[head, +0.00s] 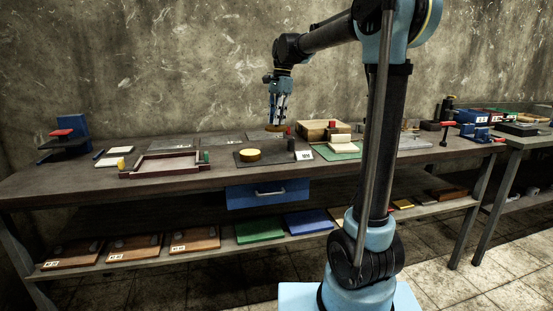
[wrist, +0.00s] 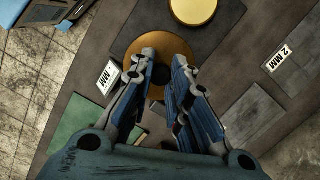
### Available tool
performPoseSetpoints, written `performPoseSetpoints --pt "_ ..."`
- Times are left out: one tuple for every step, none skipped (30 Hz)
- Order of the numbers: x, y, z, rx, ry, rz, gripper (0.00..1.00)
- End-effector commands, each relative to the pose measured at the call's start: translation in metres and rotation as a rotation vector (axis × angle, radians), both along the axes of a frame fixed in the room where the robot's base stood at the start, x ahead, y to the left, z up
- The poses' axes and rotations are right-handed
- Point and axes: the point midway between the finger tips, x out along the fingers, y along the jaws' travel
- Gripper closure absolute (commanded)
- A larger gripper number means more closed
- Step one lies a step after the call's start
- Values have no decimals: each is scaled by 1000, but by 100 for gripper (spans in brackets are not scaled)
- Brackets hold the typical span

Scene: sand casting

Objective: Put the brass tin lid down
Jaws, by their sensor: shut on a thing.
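My gripper (head: 278,121) is shut on the brass tin lid (head: 277,128), near the back of the workbench. In the wrist view the lid (wrist: 160,42) is a round brass-orange disc with a dark middle between my fingertips (wrist: 164,66). The fingers hide part of it, and what exactly they grip at the middle is hard to see. The lid looks level, close above the bench top; I cannot tell whether it touches. A round yellow tin (head: 250,155) sits on a dark mat (head: 280,158) nearer the front; it also shows in the wrist view (wrist: 193,9).
A wooden box (head: 312,136) and a green mat (head: 343,157) lie to the right of the lid. A small white label card (head: 304,155) stands by the dark mat. A reddish frame (head: 147,173) lies to the left. Bare bench top (head: 220,169) shows between frame and mat.

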Motion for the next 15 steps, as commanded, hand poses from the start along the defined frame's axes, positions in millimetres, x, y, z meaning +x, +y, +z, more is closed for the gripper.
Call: performPoseSetpoints --pt "0 -1 -4 0 0 -1 100" --pt "0 -1 -7 1 1 -2 100" --pt "0 -2 -11 1 0 -3 100" --pt "0 -2 -14 1 0 -3 100" --pt "0 -2 -16 2 1 -4 100" --pt "0 -2 -19 2 1 -4 100" --pt "0 -2 -23 2 1 -3 100" --pt "0 -2 -27 2 1 -3 100" --pt "0 -2 -33 2 1 -3 100" --pt "0 -2 -38 2 1 -3 100" --pt "0 -2 -43 2 1 -3 100" --pt "0 -2 -50 2 1 -3 100" --pt "0 -2 -55 2 1 -3 100" --pt "0 -2 -59 2 1 -3 100" --pt "0 -2 -63 2 1 -3 100"
